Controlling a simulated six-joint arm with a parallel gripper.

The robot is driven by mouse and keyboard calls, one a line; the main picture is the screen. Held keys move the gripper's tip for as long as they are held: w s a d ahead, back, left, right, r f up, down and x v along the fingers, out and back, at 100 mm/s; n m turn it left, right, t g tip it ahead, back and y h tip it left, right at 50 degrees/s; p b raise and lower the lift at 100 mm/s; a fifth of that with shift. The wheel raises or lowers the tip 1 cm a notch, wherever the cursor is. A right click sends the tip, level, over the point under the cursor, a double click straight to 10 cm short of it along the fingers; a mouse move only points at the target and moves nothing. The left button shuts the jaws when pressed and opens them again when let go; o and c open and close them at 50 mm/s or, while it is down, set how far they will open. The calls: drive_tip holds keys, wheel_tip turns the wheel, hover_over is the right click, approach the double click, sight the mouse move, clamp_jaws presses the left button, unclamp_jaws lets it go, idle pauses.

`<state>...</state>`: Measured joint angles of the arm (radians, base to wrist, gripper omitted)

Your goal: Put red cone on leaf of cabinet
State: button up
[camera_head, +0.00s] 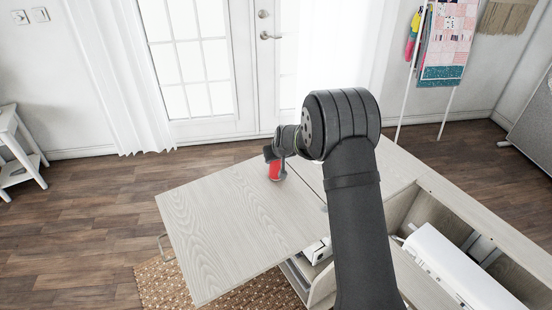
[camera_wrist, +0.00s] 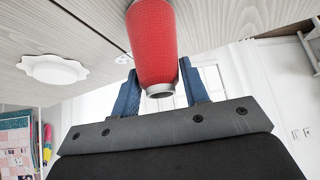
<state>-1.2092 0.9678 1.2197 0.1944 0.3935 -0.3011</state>
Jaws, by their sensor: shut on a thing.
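The red cone (camera_head: 275,171) is at the far edge of the cabinet's pale wooden leaf (camera_head: 225,228), near the seam with the cabinet top. My gripper (camera_head: 276,158) is shut on the cone. In the wrist view the red cone (camera_wrist: 154,45) sits between the two blue fingers of my gripper (camera_wrist: 157,92), with its grey end ring toward the camera. The leaf is swung out flat to the left of the cabinet. I cannot tell whether the cone's lower end touches the leaf.
The open cabinet well (camera_head: 400,215) on the right holds a white machine (camera_head: 455,265). A woven rug (camera_head: 160,285) lies under the leaf. The leaf's wide middle is bare. A white drying rack (camera_head: 408,75) stands behind right.

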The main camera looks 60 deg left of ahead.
drive_tip(key=o, duration=1.2)
drive_tip(key=shift+f, duration=0.15)
drive_tip(key=shift+o, duration=0.2)
drive_tip(key=shift+d+r, duration=0.1)
drive_tip(key=shift+r, duration=0.3)
drive_tip(key=v, duration=1.1)
drive_tip(key=shift+d+r, duration=0.2)
drive_tip(key=shift+f, duration=0.1)
drive_tip(key=x, duration=1.2)
drive_tip(key=shift+r, duration=0.85)
